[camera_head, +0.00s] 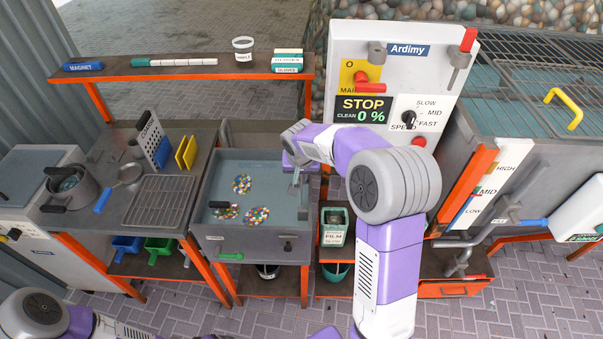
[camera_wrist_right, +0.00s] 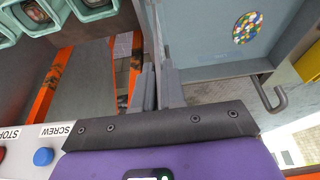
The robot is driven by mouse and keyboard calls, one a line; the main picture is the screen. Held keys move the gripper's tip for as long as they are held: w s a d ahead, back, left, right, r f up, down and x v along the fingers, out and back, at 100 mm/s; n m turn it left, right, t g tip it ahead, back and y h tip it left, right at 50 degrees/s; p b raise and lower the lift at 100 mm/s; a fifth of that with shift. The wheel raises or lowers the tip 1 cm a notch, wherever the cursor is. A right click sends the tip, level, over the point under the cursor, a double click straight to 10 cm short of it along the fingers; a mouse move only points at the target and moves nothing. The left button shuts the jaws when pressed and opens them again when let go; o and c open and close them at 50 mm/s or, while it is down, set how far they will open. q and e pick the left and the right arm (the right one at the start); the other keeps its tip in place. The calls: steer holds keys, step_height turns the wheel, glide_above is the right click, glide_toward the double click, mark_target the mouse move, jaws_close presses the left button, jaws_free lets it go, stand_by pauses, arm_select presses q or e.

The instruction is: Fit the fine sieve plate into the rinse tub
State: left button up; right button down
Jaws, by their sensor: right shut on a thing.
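The rinse tub (camera_head: 225,165) is a grey tub with shallow water and several piles of coloured pellets. My right gripper (camera_head: 295,187) reaches down at its right wall. In the right wrist view the fingers (camera_wrist_right: 156,90) straddle a thin grey edge, which looks like the tub's right wall, and are shut on it. A grey perforated plate (camera_head: 150,138) with a black handle stands on the left bench beside a blue plate (camera_head: 161,153) and a yellow plate (camera_head: 187,152). I cannot tell which is the fine sieve plate. My left arm shows at lower left; its gripper is out of view.
A wire rack (camera_head: 163,200), a strainer (camera_head: 128,174) and a pot (camera_head: 72,188) crowd the left bench. The machine panel (camera_head: 400,75) with knobs stands behind my right arm. A green box (camera_head: 335,228) stands on a shelf right of the tub. An orange-edged shelf (camera_head: 200,72) runs behind.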

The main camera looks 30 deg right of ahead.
stand_by(0.7)
steer(key=shift+f+b, duration=0.35)
steer(key=shift+b, duration=0.05)
steer(key=shift+f+b, duration=5.1)
steer(key=shift+f, duration=1.15)
steer(key=c, duration=1.1)
jaws_free()
steer(key=p+v, duration=0.2)
steer(key=v, duration=0.5)
steer(key=shift+a+r, duration=0.15)
steer(key=shift+r, duration=0.15)
steer(key=shift+s+f, duration=0.1)
